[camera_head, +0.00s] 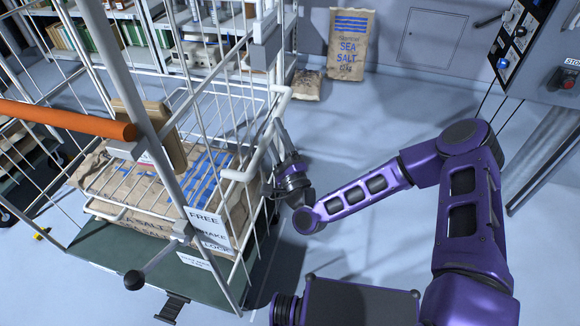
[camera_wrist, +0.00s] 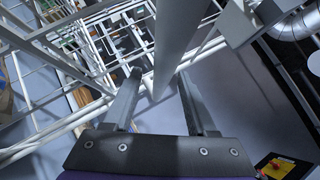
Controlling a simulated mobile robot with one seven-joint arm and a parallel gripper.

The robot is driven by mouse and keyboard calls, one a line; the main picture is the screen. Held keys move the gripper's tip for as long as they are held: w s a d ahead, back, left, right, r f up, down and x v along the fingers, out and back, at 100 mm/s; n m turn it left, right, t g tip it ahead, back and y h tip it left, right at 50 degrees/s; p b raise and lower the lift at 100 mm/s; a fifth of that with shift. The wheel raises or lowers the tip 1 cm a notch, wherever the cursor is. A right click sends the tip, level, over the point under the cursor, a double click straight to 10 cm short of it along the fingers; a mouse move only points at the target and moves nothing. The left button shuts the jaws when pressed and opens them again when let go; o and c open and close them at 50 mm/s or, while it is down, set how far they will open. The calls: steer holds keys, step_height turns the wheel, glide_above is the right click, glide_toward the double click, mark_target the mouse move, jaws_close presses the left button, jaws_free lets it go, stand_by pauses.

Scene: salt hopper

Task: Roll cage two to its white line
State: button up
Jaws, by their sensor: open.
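A wire roll cage (camera_head: 262,160) with white tube bars fills the left of the head view. It has a dark green base (camera_head: 130,265) and holds brown sea salt sacks (camera_head: 110,190). I cannot read a cage number. My gripper (camera_head: 279,132) is at the cage's right side, beside its white bent rail. In the wrist view, my gripper (camera_wrist: 158,82) has its two fingers apart, with a pale tube (camera_wrist: 180,45) showing between them; I cannot tell whether they touch it. I cannot make out a white floor line clearly.
An orange bar (camera_head: 65,120) crosses the cage's left. A black-knobbed lever (camera_head: 133,280) and a sign (camera_head: 207,228) are at its front. Salt sacks (camera_head: 350,45) stand by the back wall. A control panel (camera_head: 560,70) is at the right. Floor (camera_head: 350,130) between is clear.

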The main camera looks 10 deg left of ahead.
steer(key=b+v, duration=0.1)
steer(key=v, duration=1.4)
steer(key=shift+d, duration=0.1)
